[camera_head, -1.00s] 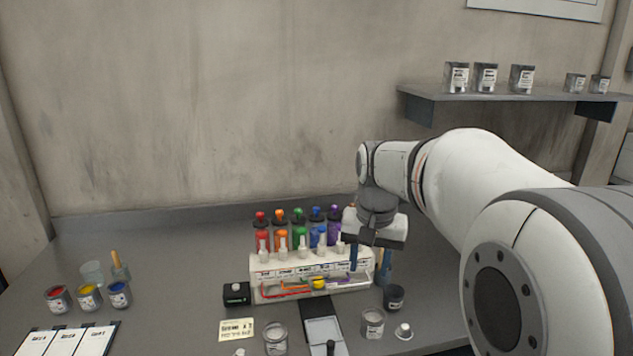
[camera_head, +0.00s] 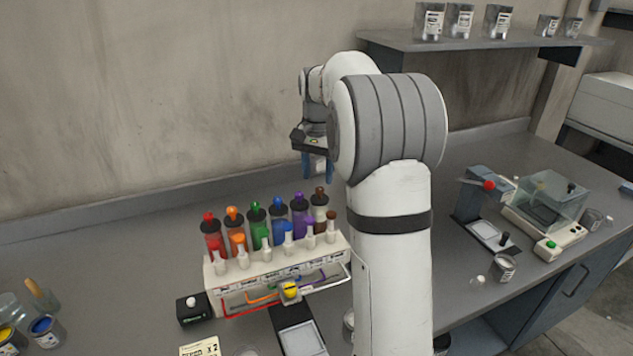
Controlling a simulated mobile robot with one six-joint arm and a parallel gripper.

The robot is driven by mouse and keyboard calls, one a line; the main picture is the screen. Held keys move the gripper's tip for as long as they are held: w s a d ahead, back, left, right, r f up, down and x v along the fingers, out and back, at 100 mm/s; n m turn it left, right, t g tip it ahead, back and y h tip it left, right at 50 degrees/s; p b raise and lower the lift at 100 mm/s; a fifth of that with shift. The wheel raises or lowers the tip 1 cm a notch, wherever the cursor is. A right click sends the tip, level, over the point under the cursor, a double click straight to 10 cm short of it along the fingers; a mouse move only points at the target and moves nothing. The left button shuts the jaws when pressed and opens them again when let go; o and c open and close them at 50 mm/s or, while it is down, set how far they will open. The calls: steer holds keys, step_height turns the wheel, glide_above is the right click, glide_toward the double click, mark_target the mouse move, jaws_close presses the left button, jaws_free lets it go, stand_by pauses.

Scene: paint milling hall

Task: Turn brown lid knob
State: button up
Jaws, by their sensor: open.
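The brown bottle (camera_head: 318,212) stands at the right end of the back row in a white dispenser rack (camera_head: 214,288). Its dark brown lid knob (camera_head: 320,191) is on top, upright. Purple, blue, green, orange and red bottles stand to its left, with knobs in matching colours. My gripper (camera_head: 317,172) is open, with its blue fingers pointing down. It appears above and slightly behind the brown lid knob, apart from it, with nothing between the fingers. My arm stands just right of the rack and hides part of the bench there.
A row of white nozzles (camera_head: 265,250) lines the rack's front. A black box (camera_head: 193,309) sits left of the rack and a flat tray (camera_head: 301,339) in front. A balance (camera_head: 540,215) stands far right. The bench behind the rack is clear.

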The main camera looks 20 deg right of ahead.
mark_target(320, 188)
step_height(320, 188, down, 3)
steer(key=shift+d+r, duration=0.1)
steer(key=shift+d, duration=0.05)
steer(key=shift+d+f, duration=0.1)
steer(key=shift+f, duration=0.5)
